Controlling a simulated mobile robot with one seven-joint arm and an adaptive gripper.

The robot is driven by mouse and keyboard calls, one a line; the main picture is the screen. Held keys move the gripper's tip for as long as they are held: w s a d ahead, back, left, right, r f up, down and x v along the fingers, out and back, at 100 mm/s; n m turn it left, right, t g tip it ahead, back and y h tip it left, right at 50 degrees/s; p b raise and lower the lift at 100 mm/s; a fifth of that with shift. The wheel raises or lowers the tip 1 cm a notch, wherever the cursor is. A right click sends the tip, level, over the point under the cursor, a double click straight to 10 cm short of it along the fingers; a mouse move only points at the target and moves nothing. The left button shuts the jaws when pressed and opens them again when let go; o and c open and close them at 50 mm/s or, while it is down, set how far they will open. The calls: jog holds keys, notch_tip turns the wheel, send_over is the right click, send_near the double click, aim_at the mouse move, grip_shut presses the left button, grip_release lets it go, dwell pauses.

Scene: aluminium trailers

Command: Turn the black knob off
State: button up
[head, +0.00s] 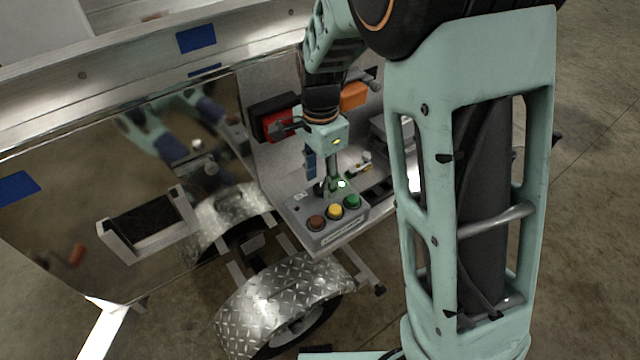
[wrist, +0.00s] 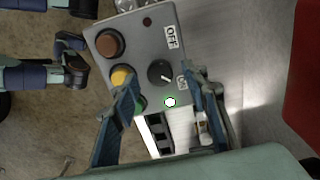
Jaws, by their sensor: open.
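The black knob (wrist: 160,72) sits on a grey control box (wrist: 145,40), and its white mark points toward the "On" label (wrist: 182,82). An "Off" label (wrist: 171,38) is at the other side. A green lamp (wrist: 170,102) is lit; a dark red lamp (wrist: 147,22) is unlit. My gripper (wrist: 160,80) is open, one finger on each side of the knob in the picture; I cannot tell whether they touch it. In the head view my gripper (head: 331,186) is over the box (head: 322,234) and hides the knob.
Brown (wrist: 110,43), yellow (wrist: 122,76) and green (wrist: 138,103) buttons line the box beside the knob; the left finger partly covers the yellow and green ones. A diamond-plate fender (head: 270,298) is below the box. A reflective trailer wall (head: 70,215) is at left.

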jog(key=shift+f, duration=0.65)
grip_shut()
